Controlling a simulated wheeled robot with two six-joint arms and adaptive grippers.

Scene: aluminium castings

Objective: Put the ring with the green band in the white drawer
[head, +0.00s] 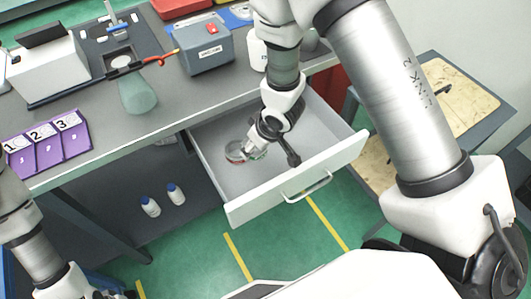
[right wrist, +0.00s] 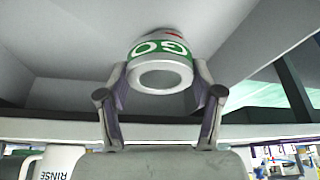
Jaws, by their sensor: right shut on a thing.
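The ring with the green band (right wrist: 162,50) is metallic, with white "GO" lettering upside down in the right wrist view. My right gripper (right wrist: 160,84) is shut on it, one finger on each side. In the head view my right gripper (head: 250,148) reaches down inside the open white drawer (head: 300,188), near its middle. A round rim (head: 235,151) shows at the fingertips there, partly hidden by the gripper; whether the ring touches the drawer floor I cannot tell. My left gripper (head: 95,293) is at the bottom left edge, mostly cut off.
The grey bench (head: 185,98) above the drawer holds a grey box with a red top switch (head: 208,55), a greenish flask (head: 137,95) and purple numbered panels (head: 48,145). Two white bottles with blue caps (head: 163,200) stand below. A wooden-topped stand (head: 465,95) is at right.

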